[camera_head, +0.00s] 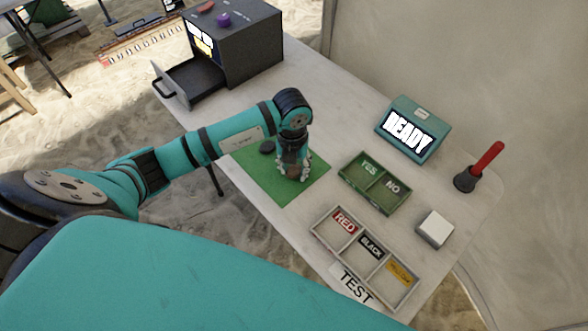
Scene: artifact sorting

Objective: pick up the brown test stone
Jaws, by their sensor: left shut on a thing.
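My left arm comes in from the left and bends down over the green mat (259,178). My left gripper (293,174) points down at the mat's right part and is shut on the brown test stone (293,172). The stone is small, reddish brown and mostly hidden by the fingers. I cannot tell whether it still touches the mat. A dark round stone (267,147) lies on the mat to the left of the gripper. My right gripper is not in view.
Right of the mat stand a green YES/NO tray (376,183), a RED/BLACK/YELLOW tray (353,241), a teal READY display (413,129), a red-handled tool (482,168) and a white block (434,229). A dark box (233,43) with an open drawer (189,82) stands at the back.

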